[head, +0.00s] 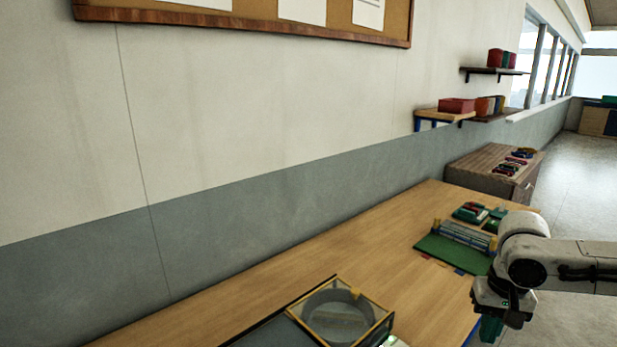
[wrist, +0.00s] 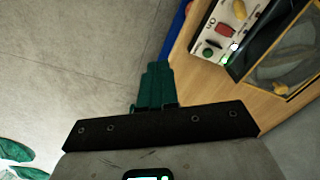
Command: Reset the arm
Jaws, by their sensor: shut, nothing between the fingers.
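My gripper (head: 490,328) hangs at the lower right of the head view, pointing down at the front edge of the wooden table (head: 405,262). Its green fingers also show in the wrist view (wrist: 155,80), closed together with nothing between them. In the wrist view they are over the grey floor, just left of the table's edge. My arm reaches in from the right of the head view, and it hides part of the table's right end.
A yellow-framed clear box (head: 340,312) with a round ring inside stands on the table. A control panel (wrist: 226,30) with coloured knobs sits beside it. A green mat (head: 452,252) lies farther back. A wooden cabinet (head: 480,172) stands beyond. Floor at right is clear.

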